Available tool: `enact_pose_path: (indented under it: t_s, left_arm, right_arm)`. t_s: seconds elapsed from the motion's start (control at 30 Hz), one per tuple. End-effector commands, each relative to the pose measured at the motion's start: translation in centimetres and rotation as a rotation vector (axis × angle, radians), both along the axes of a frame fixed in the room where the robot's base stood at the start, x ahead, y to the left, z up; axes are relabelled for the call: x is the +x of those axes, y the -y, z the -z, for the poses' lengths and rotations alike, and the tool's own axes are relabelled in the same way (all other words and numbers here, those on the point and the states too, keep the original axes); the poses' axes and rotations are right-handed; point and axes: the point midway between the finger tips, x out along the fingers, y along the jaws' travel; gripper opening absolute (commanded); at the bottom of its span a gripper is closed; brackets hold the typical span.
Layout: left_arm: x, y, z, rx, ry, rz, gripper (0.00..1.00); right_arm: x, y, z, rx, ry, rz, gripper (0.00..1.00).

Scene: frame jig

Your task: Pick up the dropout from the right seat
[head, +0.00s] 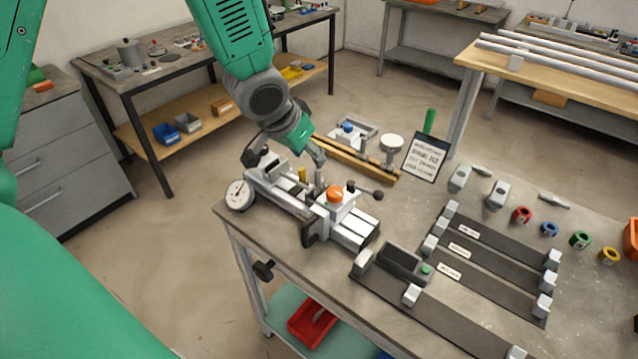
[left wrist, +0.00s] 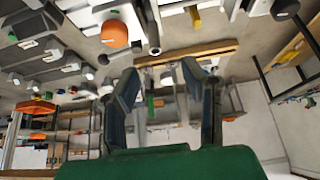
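The frame jig (head: 345,232) sits at the front left of the grey bench, with an orange knob (head: 335,194) on top and a dial gauge (head: 239,195) at its left end. The orange knob also shows in the left wrist view (left wrist: 114,34). I cannot single out the dropout or the right seat with certainty. My left gripper (head: 318,158) is above the back of the jig, behind the orange knob. In the left wrist view its two fingers (left wrist: 160,76) stand apart with nothing clearly held between them. My right gripper is not in view.
Dark labelled strips (head: 490,262) with grey end blocks lie on the bench's right half. Several coloured rings (head: 522,215) lie behind them. A sign (head: 425,158), a green post (head: 429,121) and a wooden bar (head: 365,163) stand at the back. A red bin (head: 312,322) is below.

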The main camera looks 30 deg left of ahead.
Motion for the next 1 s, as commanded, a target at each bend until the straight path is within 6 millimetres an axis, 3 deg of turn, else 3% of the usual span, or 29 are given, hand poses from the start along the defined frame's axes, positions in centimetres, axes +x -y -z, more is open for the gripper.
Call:
enact_pose_path:
  t_s: [0.27,0.6,0.87,1.0]
  left_arm:
    - [0.9,0.0,1.9,-0.001,0.001,0.000,0.38]
    - [2.6,0.6,5.9,-0.002,0.000,0.001,0.38]
    - [2.7,0.6,6.1,-0.002,0.003,0.000,0.38]
    - [2.8,0.6,6.2,-0.002,0.002,0.000,0.00]
  right_arm:
    - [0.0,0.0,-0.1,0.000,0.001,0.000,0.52]
    - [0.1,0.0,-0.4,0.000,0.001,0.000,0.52]
    - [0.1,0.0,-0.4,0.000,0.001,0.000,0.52]
    - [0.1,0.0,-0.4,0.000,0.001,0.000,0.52]
